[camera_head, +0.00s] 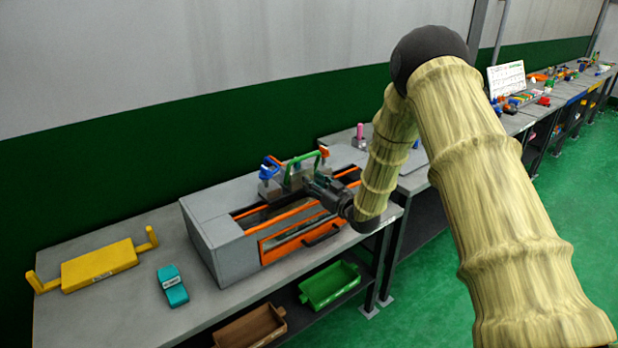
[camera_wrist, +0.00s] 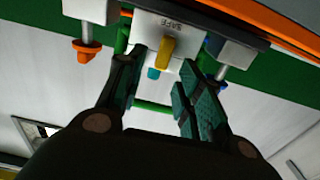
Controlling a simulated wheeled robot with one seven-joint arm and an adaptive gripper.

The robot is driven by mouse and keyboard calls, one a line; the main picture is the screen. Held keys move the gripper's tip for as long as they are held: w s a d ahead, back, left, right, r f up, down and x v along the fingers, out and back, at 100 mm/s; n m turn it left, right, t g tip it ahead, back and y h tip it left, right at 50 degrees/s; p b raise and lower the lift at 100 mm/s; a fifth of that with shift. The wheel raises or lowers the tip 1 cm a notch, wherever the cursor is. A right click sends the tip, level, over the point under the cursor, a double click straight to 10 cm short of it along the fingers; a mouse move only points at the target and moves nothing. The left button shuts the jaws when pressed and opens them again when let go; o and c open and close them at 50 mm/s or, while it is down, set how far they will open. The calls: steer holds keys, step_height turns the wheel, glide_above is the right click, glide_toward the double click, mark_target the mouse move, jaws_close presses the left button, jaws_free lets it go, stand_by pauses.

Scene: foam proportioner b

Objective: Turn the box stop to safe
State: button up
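A yellow knob (camera_wrist: 166,51) sits on a white plate (camera_wrist: 150,25) marked SAFE in the wrist view; I take it for the box stop. The knob stands nearly upright in that picture, leaning slightly, its upper end near the lettering. My gripper (camera_wrist: 164,64) is open, one teal-padded finger on each side of the knob, with gaps visible; whether the tips reach its depth is unclear. In the head view my gripper (camera_head: 312,181) is at the fixture on top of the grey box (camera_head: 215,228), and the knob is hidden.
A green handle (camera_head: 306,159) and a blue part (camera_head: 270,166) rise beside my gripper. A yellow two-handled object (camera_head: 100,265) and a teal object (camera_head: 172,286) lie on the bench left of the box. Green (camera_head: 330,286) and brown (camera_head: 250,328) bins are below.

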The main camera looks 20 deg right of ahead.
steer(key=shift+x, duration=1.45)
jaws_close()
